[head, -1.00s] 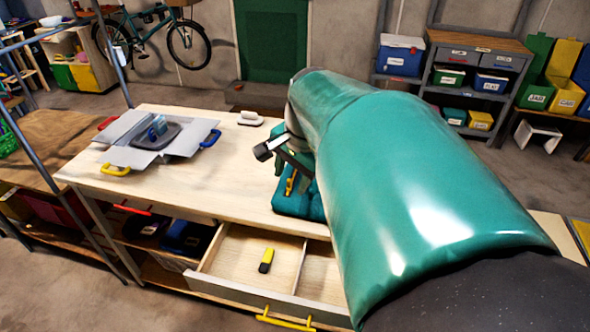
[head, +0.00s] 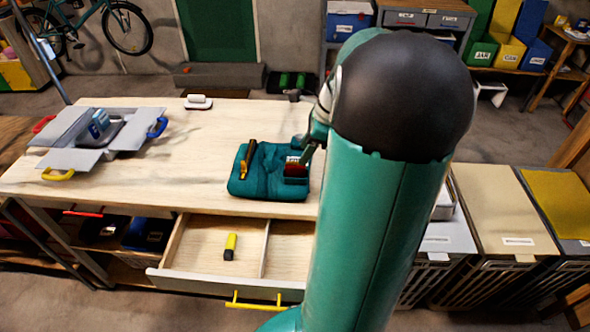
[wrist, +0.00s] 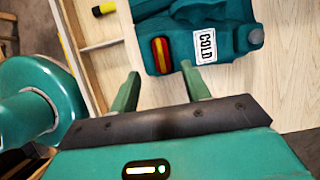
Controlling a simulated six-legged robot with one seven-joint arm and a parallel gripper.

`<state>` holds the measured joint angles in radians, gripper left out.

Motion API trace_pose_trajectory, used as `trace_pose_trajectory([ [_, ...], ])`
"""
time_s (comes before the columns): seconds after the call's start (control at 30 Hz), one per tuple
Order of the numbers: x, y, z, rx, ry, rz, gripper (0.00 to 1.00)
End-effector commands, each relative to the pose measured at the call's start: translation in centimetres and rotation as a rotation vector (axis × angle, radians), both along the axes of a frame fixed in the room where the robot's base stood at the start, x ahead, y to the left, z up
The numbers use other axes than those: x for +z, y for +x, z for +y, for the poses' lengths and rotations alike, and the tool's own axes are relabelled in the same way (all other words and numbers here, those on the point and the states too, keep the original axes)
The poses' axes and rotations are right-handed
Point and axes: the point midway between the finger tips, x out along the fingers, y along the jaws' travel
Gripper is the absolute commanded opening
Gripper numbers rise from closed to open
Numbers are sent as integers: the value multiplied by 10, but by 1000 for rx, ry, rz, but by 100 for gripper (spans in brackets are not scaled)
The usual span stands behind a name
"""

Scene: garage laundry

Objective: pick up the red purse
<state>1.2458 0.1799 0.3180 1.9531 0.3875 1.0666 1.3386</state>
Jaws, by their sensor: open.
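A teal padded holder (head: 262,188) lies on the workbench near its front edge. A small dark red item (head: 296,170), which looks like the red purse, sits at the holder's right end. In the wrist view a red item with a yellow-orange stripe (wrist: 161,55) sits in the teal holder (wrist: 215,12), beside a white "COLD" label. My gripper (wrist: 160,69) is open and empty, its fingertips just short of the red item and on either side of it. In the head view my arm hides most of the gripper.
An open drawer (head: 215,245) holding a yellow-black marker (head: 230,246) juts out below. A grey open-flapped box (head: 75,158) stands at the bench's left. The bench middle is clear.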

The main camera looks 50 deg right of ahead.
Motion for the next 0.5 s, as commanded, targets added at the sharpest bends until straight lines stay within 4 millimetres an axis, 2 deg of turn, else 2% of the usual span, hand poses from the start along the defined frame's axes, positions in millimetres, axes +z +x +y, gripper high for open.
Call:
trace_pose_trajectory([
  [0.07,-10,3,2,1,1,1,47],
  [0.27,-24,8,4,-1,1,1,47],
  [0.5,-56,22,12,1,1,1,47],
])
